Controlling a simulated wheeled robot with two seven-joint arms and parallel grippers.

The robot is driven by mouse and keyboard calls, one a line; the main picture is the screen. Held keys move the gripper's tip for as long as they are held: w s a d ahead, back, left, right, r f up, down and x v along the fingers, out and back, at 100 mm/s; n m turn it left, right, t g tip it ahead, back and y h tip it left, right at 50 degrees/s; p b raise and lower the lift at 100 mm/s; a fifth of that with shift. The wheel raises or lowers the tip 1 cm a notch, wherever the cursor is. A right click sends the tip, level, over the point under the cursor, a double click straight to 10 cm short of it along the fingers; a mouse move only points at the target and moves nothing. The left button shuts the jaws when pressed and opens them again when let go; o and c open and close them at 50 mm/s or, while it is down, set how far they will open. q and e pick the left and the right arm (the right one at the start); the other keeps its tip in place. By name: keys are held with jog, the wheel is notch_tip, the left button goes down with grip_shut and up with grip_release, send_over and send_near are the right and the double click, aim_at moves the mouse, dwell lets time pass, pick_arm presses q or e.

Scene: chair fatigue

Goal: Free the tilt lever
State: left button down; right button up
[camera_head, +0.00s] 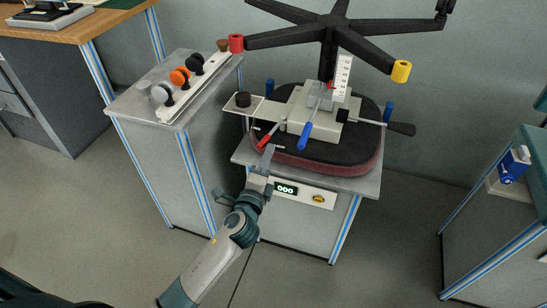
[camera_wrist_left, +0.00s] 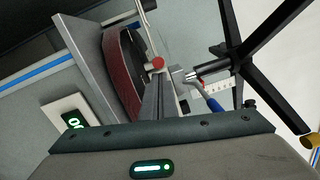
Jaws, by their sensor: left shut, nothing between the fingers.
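An upside-down chair seat (camera_head: 320,165) with a dark red rim lies on a bench, its mechanism (camera_head: 312,115) on top. A red-tipped lever (camera_head: 268,137), a blue-handled lever (camera_head: 304,136) and a black-handled lever (camera_head: 400,128) stick out of the mechanism; I cannot tell which is the tilt lever. My left gripper (camera_head: 268,153) is shut and empty, just in front of the red tip. In the left wrist view the red tip (camera_wrist_left: 158,63) shows at the end of the fingers; whether they touch is unclear. My right gripper is out of view.
The black star base (camera_head: 334,22) spreads above the mechanism, with red and yellow leg ends. A side cabinet (camera_head: 150,110) on the left holds a rack of casters (camera_head: 180,77). A display panel (camera_head: 300,192) is on the bench front. Floor is clear at front right.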

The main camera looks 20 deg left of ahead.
pick_arm(q)
jog(key=shift+a, duration=0.15)
dwell(0.3)
